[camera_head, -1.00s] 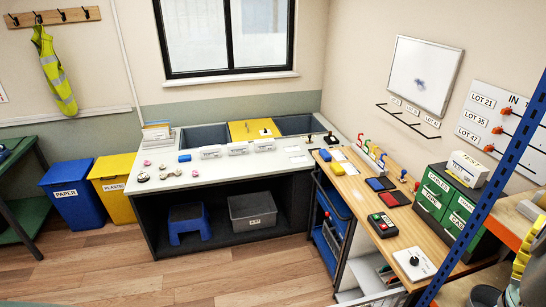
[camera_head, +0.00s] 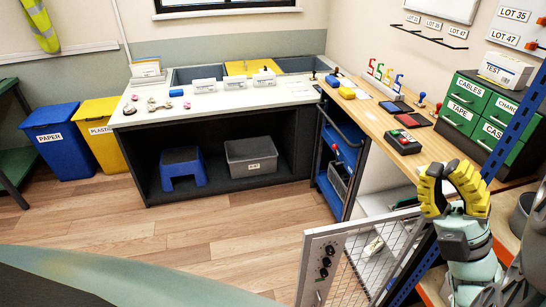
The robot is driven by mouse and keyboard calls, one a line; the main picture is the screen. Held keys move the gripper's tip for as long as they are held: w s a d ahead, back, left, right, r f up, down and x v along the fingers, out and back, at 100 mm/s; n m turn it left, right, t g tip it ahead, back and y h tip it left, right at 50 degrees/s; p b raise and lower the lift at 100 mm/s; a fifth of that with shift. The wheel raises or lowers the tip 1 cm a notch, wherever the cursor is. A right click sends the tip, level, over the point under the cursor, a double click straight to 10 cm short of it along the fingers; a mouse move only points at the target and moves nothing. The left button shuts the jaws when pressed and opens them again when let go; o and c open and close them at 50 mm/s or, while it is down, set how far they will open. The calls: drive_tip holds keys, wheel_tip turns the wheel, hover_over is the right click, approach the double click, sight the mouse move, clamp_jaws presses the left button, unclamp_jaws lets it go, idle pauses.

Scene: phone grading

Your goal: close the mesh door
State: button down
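The mesh door (camera_head: 350,282) is in the lower middle of the head view. It has a pale frame, a wire mesh and dark knobs on its left stile. It stands open, swung out in front of the white compartment (camera_head: 384,180) under the wooden bench. My gripper (camera_head: 446,168), with yellow ribbed fingers, is raised at the right, above and to the right of the door and apart from it. Its fingers curve toward each other at the top. Nothing shows held between them, but the gap at the tips is unclear. The door's lower edge is cut off.
A blue post (camera_head: 512,135) rises close to my gripper at the right. A blue rack (camera_head: 330,186) stands left of the compartment. The wooden floor (camera_head: 215,232) left of the door is clear.

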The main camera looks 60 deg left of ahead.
sight(307, 278)
drive_tip(key=a+f+n+g+h+b, duration=0.1)
drive_tip(key=a+f+h+b, duration=0.25)
drive_tip(key=f+b, duration=1.4)
drive_tip(key=w+a+f+n+g+h+b, duration=0.15)
drive_tip(key=f+h+b, duration=0.25)
drive_tip(key=f+b, duration=1.35)
drive_tip(key=a+f+n+h+b, duration=0.1)
drive_tip(key=a+f+h+b, duration=0.55)
drive_tip(key=f, duration=1.95)
drive_tip(key=s+a+y+b, duration=0.1)
drive_tip(key=a, duration=0.2)
drive_tip(key=s+a+b, duration=0.1)
drive_tip(key=a, duration=0.2)
drive_tip(key=a+y+b, duration=0.1)
drive_tip(key=a, duration=0.2)
drive_tip(key=shift+s+r+y+b, duration=0.1)
drive_tip(key=shift+s+y+b, duration=0.2)
drive_tip(key=shift+s+b, duration=0.1)
